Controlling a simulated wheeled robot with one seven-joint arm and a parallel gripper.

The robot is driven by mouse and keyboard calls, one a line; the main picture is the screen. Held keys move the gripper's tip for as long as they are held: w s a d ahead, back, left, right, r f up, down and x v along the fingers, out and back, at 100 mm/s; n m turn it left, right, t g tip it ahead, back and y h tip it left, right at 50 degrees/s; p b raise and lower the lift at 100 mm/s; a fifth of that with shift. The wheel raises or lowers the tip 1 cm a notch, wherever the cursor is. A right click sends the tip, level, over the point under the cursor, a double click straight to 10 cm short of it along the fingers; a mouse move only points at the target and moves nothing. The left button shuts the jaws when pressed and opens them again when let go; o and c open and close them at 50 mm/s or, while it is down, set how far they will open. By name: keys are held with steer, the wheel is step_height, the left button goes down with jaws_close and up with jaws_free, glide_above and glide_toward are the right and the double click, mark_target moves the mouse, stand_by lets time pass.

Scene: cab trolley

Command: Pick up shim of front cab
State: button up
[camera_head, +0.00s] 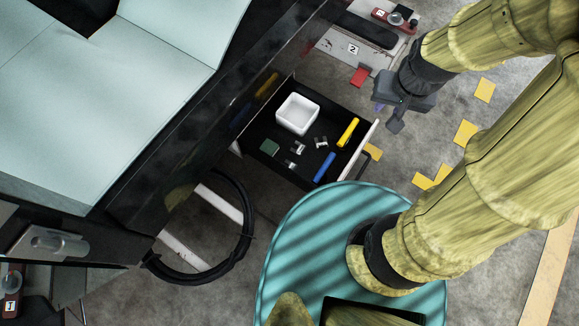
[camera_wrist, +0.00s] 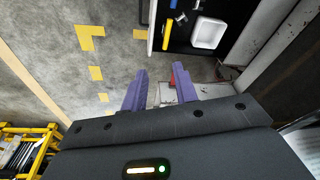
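I cannot tell for sure which piece is the shim. A small red block (camera_head: 359,77) lies beside the white plate (camera_head: 339,47) labelled 2, at the upper middle of the head view. A red piece also shows just beyond my fingers in the wrist view (camera_wrist: 173,79), partly hidden by the right finger. My gripper (camera_wrist: 160,90) is open, with its two purple fingers apart and nothing held between them.
An open black drawer (camera_head: 264,163) holds a white box (camera_head: 297,114), a green square (camera_head: 270,147), small metal parts, a yellow piece (camera_head: 348,132) and a blue piece (camera_head: 325,167). A black hose loop (camera_head: 247,238) hangs left. Yellow floor marks (camera_head: 466,132) lie on open floor at right.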

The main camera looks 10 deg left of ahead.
steer(key=a+f+m+b, duration=0.1)
steer(key=a+f+b, duration=0.1)
steer(key=a+f, duration=0.4)
steer(key=a+f+m+g+b, duration=0.1)
steer(key=a+f+b, duration=0.1)
steer(key=a+f, duration=0.5)
steer(key=a+f+m+g+b, duration=0.1)
steer(key=a+f, duration=0.6)
steer(key=f, duration=0.9)
steer(key=shift+s+b, duration=0.3)
steer(key=shift+b, duration=0.6)
steer(key=shift+f, duration=0.1)
step_height(320, 180, down, 12)
steer(key=b, duration=1)
steer(key=shift+f+b, duration=0.15)
steer(key=shift+b, duration=0.2)
steer(key=shift+w, duration=0.1)
